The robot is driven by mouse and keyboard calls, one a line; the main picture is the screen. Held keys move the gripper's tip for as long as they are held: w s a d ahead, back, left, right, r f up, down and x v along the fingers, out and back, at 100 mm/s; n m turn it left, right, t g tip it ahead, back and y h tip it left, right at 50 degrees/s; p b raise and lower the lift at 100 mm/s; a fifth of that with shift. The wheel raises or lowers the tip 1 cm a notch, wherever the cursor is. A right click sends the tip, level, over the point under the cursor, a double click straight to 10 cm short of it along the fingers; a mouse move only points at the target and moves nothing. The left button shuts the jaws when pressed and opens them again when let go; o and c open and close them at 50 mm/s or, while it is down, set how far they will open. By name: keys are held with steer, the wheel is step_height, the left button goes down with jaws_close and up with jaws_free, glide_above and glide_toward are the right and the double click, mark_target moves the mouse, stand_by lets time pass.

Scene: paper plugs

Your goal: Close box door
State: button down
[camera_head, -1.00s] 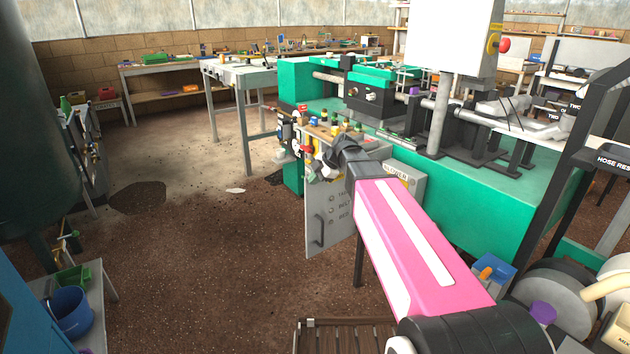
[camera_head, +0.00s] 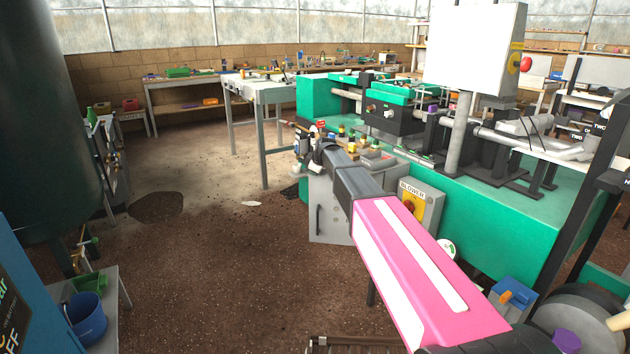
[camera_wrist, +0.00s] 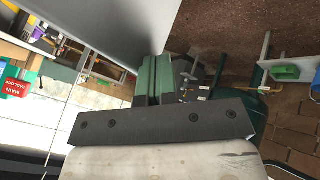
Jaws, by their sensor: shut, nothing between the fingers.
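The box door (camera_head: 328,225) is a light grey panel with a dark handle, hanging at the near-left end of the green machine. It stands upright, and my arm covers its right and upper parts. The box behind it is mostly hidden, so I cannot tell the door's exact angle. My gripper (camera_head: 326,150) is shut and empty at the door's upper edge; I cannot tell whether it touches. In the wrist view, my gripper (camera_wrist: 160,122) shows as a dark bar with screws, below a large plain grey panel (camera_wrist: 115,35), which looks like the door.
A grey BLOWER box with a yellow-and-red switch (camera_head: 415,205) is right of my arm on the green machine (camera_head: 480,215). Bottles and small parts stand above the door. A grey table (camera_head: 262,92) stands behind. The brown floor (camera_head: 220,270) on the left is open.

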steer(key=w+d+m+h, duration=0.2)
steer(key=w+d+m, duration=0.1)
steer(key=w, duration=0.5)
steer(key=w+d+m+t+h, duration=0.1)
steer(key=w+d+m+h, duration=0.1)
steer(key=w, duration=0.7)
steer(key=shift+w+d+m, duration=0.2)
steer(key=shift+d+m, duration=0.25)
steer(key=shift+m, duration=0.55)
steer(key=shift+s, duration=0.1)
